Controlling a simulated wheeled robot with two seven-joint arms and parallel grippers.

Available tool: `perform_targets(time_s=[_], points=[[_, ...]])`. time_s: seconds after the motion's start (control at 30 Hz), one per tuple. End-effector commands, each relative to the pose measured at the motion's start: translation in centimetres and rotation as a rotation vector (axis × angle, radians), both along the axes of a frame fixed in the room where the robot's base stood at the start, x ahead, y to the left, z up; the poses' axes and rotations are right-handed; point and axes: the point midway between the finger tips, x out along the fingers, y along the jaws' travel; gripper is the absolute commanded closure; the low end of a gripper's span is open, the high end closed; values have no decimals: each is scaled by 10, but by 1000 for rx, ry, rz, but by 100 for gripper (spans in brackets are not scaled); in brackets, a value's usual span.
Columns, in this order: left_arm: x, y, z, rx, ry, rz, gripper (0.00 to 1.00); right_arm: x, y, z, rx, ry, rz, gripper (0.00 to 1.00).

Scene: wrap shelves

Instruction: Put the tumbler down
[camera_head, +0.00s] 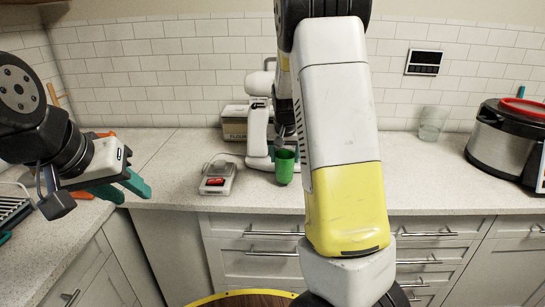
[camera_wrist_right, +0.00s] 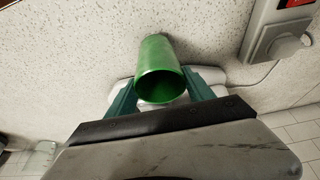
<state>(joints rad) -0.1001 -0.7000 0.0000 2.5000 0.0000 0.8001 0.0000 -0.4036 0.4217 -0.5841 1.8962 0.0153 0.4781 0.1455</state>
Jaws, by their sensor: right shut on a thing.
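A green tumbler (camera_head: 285,168) is upright at the counter's edge area, in the middle of the head view. In the right wrist view the tumbler (camera_wrist_right: 158,70) sits between the two teal fingers of my right gripper (camera_wrist_right: 163,98), which is shut on it. I cannot tell whether its base touches the counter (camera_head: 250,192). In the head view my right arm hides much of the area to the tumbler's right. My left gripper (camera_head: 128,192) is at the left, its teal finger tips apart and empty, over the counter's front edge.
A small grey device (camera_head: 218,180) with a red label stands left of the tumbler. A box labelled flour (camera_head: 234,124) is behind. A clear glass (camera_head: 433,123) and a steel cooker (camera_head: 500,140) stand at the right. Bare counter lies between device and left gripper.

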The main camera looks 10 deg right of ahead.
Motion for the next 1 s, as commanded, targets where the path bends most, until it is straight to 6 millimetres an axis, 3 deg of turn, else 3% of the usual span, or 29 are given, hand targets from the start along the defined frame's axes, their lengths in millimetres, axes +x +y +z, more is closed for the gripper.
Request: perform_targets(time_s=[0.1, 0.47, 0.5, 0.6, 1.0], points=[[0, 0, 0, 0, 0, 0, 64, 0, 0, -15, 0, 1, 0, 99], [0, 0, 0, 0, 0, 0, 64, 0, 0, -19, 0, -1, 0, 99], [0, 0, 0, 0, 0, 0, 64, 0, 0, -19, 0, -2, 0, 35], [0, 0, 0, 0, 0, 0, 64, 0, 0, -19, 0, -2, 0, 17], [0, 0, 0, 0, 0, 0, 64, 0, 1, -12, 0, -3, 1, 17]])
